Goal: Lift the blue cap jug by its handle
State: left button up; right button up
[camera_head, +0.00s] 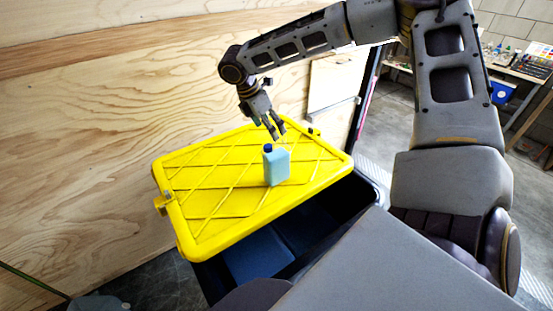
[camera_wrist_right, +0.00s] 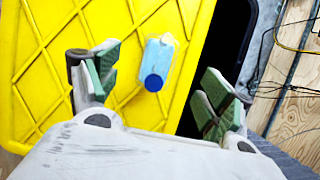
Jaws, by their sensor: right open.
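A small light-blue jug (camera_head: 276,167) with a dark blue cap (camera_head: 268,148) stands upright on the yellow lid (camera_head: 215,190) of a dark bin. My right gripper (camera_head: 275,133) is above and just behind the jug in the head view, fingers pointing down, not touching it. In the right wrist view, the open fingers (camera_wrist_right: 158,90) stand on either side of the jug (camera_wrist_right: 164,54), with its blue cap (camera_wrist_right: 153,83) toward the gripper and nothing held. I cannot make out the jug's handle clearly. My left gripper is not in view.
The yellow lid sits askew on the black bin (camera_head: 350,200), leaving an opening at its front right with blue contents (camera_head: 258,258). A plywood wall (camera_head: 90,110) runs along the left and back. A cluttered workbench (camera_head: 515,68) stands at the far right.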

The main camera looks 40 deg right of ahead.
aim_at(280, 145)
jog(key=x, duration=0.3)
jog(key=shift+d+f, duration=0.1)
jog(key=shift+f, duration=0.05)
jog(key=shift+d+f, duration=0.15)
jog(key=shift+f, duration=0.3)
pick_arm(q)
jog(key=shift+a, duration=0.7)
pick_arm(e)
jog(key=shift+s, duration=0.1)
jog(key=shift+f, duration=0.1)
jog(key=shift+d+f, duration=0.2)
jog(key=shift+f, duration=0.35)
jog(key=x, duration=0.3)
jog(key=shift+s+d+f, duration=0.1)
jog(key=shift+s+f, duration=0.05)
jog(key=shift+f, duration=0.1)
jog(key=shift+d+f+p, duration=0.1)
jog(key=shift+f+p, duration=0.15)
jog(key=shift+p, duration=0.05)
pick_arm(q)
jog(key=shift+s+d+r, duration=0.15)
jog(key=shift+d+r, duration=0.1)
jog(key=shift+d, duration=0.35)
pick_arm(e)
jog(key=shift+c, duration=0.2)
